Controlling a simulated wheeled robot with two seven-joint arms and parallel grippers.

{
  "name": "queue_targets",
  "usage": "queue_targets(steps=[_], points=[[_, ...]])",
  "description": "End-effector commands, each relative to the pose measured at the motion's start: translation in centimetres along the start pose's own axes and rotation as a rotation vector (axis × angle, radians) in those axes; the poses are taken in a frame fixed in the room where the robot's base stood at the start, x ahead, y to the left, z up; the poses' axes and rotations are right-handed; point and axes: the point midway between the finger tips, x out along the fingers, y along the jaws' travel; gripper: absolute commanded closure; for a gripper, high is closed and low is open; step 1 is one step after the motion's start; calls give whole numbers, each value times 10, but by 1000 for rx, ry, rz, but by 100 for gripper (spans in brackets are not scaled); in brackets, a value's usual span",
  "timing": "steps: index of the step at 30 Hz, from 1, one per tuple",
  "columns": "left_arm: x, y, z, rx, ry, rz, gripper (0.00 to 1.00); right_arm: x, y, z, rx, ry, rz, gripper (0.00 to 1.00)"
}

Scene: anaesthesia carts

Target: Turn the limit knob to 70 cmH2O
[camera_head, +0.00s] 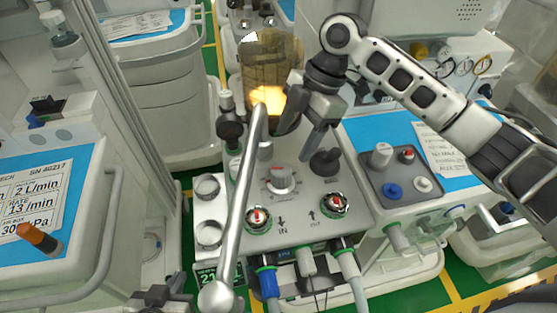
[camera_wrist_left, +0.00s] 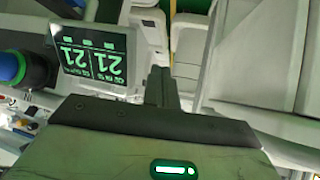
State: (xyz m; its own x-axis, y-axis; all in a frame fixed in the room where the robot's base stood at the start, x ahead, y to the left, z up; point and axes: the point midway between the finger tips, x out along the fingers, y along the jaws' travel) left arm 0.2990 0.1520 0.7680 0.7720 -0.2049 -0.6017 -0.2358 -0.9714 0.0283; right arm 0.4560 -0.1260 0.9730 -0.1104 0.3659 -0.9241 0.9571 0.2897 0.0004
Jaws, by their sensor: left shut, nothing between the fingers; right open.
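A grey-white knob (camera_head: 282,180) with a printed scale around it sits in the middle of the grey machine panel in the head view. I take it for the limit knob, but its scale is too small to read. My right gripper (camera_head: 297,143) is open above the back of the panel, beside the glass canister and apart from the knob. My left gripper (camera_head: 155,299) is low at the bottom edge, left of the machine. In the left wrist view its fingers (camera_wrist_left: 161,86) are shut and empty, near a display (camera_wrist_left: 94,54) reading 21, seen upside down.
A silver tube (camera_head: 243,190) crosses in front of the panel's left side. A glass canister (camera_head: 270,62) stands behind. A dark knob (camera_head: 325,162) and two red-marked gauges (camera_head: 258,218) (camera_head: 334,204) flank the middle knob. Hoses (camera_head: 350,268) leave the front. A blue-topped cart (camera_head: 65,165) stands left.

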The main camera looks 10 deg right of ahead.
Motion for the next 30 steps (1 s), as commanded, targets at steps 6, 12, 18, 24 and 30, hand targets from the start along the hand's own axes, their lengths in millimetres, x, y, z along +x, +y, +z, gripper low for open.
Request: queue_targets(steps=[6, 12, 18, 24, 30], points=[[-5, 1, 5, -1, -17, 1, 100, 46, -1, -1, 1, 1, -4, 37], [-6, 1, 5, -1, -20, -1, 100, 76, 0, -1, 2, 0, -2, 37], [-4, -1, 5, 1, -21, -4, 100, 90, 0, 0, 0, 0, 0, 37], [-2, -3, 1, 1, -13, -7, 100, 91, 0, 0, 0, -1, 1, 37], [-2, -3, 0, 1, -10, -7, 100, 90, 0, 0, 0, -1, 1, 73]])
